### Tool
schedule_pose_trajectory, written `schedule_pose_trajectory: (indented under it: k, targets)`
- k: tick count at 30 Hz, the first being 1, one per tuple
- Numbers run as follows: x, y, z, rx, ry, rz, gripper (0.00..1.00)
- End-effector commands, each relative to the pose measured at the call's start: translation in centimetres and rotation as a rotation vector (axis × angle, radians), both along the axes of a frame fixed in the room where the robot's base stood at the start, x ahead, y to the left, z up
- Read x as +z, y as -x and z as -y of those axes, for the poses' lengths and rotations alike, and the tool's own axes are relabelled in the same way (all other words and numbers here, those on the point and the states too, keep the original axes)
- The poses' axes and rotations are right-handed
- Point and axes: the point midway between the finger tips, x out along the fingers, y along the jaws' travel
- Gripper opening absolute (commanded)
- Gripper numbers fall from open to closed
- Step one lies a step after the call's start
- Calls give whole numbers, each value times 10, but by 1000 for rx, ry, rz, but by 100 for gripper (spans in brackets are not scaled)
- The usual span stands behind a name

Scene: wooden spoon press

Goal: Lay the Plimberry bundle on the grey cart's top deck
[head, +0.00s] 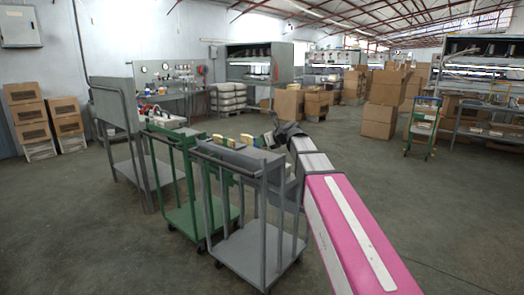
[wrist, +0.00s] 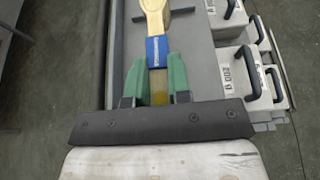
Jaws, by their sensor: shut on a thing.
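My gripper (wrist: 158,80) is shut on a pale wooden bundle (wrist: 153,10) with a blue label band (wrist: 157,52). The bundle sits between the green fingers and points away from the wrist; the label's writing is too small to read. The wrist view shows a grey surface (wrist: 190,80) below it; I cannot tell whether the bundle touches it. In the head view my gripper (head: 269,140) is small and partly hidden by my arm, near the far right side of the grey cart (head: 235,250). The cart's raised top deck (head: 230,155) shows.
Several pale boxes with black handles (wrist: 238,75) stand on the right of the surface in the wrist view. A green cart (head: 185,218) stands left of the grey cart, and a grey bench (head: 128,175) beyond it. Cartons (head: 382,105) stand behind. Floor at the right is open.

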Motion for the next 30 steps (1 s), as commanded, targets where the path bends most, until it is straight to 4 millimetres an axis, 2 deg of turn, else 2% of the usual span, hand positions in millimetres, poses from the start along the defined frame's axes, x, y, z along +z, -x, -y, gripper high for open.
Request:
schedule_pose_trajectory:
  k: [5, 13, 24, 25, 27, 30]
  targets:
    - [-8, -2, 2, 1, -1, -1, 0]
    - [-39, -1, 1, -1, -1, -1, 0]
    - [-44, -2, 1, 0, -1, -1, 0]
    - [-44, -2, 1, 0, 0, 0, 25]
    - [-43, -2, 1, 0, 0, 0, 44]
    - [-43, -2, 1, 0, 0, 0, 44]
